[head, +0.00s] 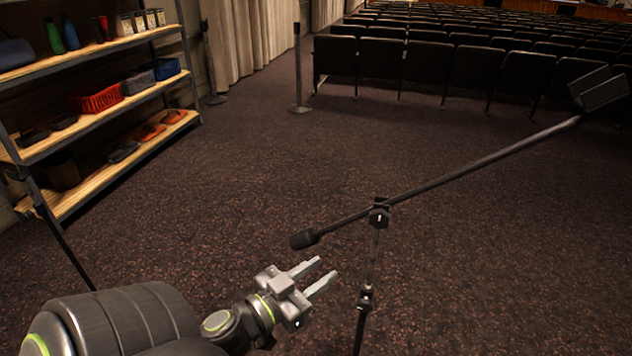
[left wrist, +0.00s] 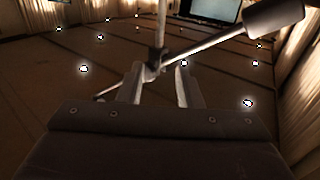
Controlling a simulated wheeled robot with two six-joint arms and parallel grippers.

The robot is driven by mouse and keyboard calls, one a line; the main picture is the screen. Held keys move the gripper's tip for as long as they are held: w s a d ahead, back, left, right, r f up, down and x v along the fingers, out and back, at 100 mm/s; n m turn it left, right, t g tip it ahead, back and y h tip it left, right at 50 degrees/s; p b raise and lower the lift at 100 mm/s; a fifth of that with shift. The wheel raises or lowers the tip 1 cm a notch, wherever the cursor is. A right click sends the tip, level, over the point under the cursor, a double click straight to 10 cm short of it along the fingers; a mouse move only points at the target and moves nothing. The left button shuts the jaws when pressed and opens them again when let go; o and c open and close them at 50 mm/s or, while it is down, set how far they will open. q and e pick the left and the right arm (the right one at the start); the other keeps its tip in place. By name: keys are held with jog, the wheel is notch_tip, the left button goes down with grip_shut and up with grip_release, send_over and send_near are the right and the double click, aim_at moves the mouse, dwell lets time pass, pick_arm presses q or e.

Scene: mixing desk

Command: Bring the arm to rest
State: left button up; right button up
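My left gripper (head: 320,275) is in the lower middle of the head view. Its two fingers are spread apart with nothing between them, so it is open and empty. It also shows in the left wrist view (left wrist: 160,88), with the fingers apart. A black boom microphone stand (head: 370,265) stands just to the right of the gripper in the head view, apart from the fingertips as far as I can tell. The boom's end (head: 304,239) hangs a little above the gripper. The right gripper is not in view.
A shelf unit (head: 95,112) with bottles, jars, a red basket (head: 97,99) and shoes stands at the left. Rows of black seats (head: 430,62) fill the back. A thin post (head: 298,70) stands before the curtain (head: 245,35). The carpet (head: 240,180) between is clear.

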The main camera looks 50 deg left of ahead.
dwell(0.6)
pick_arm(q)
jog(key=s+a+f+n+g+y, duration=0.1)
jog(key=s+a+f+g, duration=0.15)
jog(key=f, duration=0.85)
jog(key=s+a+f+g+y, duration=0.1)
jog(key=a+f+g+y, duration=0.15)
jog(key=f, duration=0.95)
jog(key=s+a+f+n+g, duration=0.1)
jog(key=s+a+f+g, duration=0.2)
jog(key=f, duration=0.8)
jog(key=s+d+f+g+h, duration=0.1)
jog(key=s+d+f+g, duration=0.3)
jog(key=s+f, duration=0.6)
jog(key=s+d+f+m+g+h, duration=0.1)
jog(key=s+d+f+g, duration=0.3)
jog(key=s+d+f, duration=0.3)
jog(key=s+f, duration=0.4)
jog(key=f, duration=0.1)
jog(key=shift+s+g, duration=0.15)
jog(key=shift+g, duration=0.25)
jog(key=shift+a, duration=0.1)
